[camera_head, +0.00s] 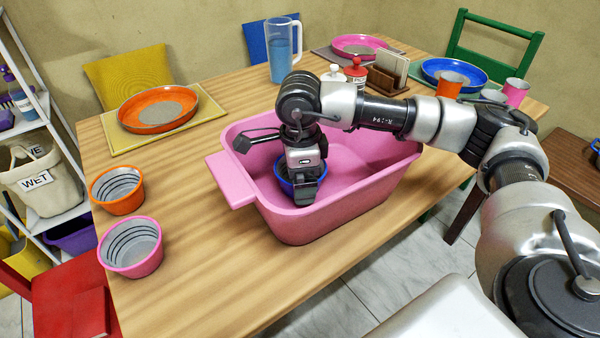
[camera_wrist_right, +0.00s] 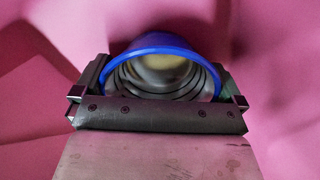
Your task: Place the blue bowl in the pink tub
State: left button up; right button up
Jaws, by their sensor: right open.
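The pink tub (camera_head: 345,210) stands on the wooden table, and its pink walls (camera_wrist_right: 270,60) fill the right wrist view. The blue bowl (camera_head: 287,187) is inside the tub, toward its left part, partly hidden by my right gripper. In the right wrist view the bowl (camera_wrist_right: 160,46) shows its blue rim and grey ringed inside. My right gripper (camera_head: 306,192) reaches down into the tub at the bowl. Its open fingers (camera_wrist_right: 158,98) lie on either side of the bowl; contact cannot be told. My left gripper is not in view.
An orange bowl (camera_head: 118,190) and a pink bowl (camera_head: 131,246) stand on the table left of the tub. A blue water pitcher (camera_head: 281,55), shakers (camera_head: 355,72) and a napkin holder (camera_head: 386,77) stand behind it. An orange plate (camera_head: 157,109) lies at the back left.

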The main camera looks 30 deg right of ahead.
jog(key=shift+r, duration=0.4)
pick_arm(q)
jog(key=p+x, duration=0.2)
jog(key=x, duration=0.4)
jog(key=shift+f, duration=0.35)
pick_arm(e)
notch_tip(320, 180, up, 12)
jog(key=shift+f, duration=0.2)
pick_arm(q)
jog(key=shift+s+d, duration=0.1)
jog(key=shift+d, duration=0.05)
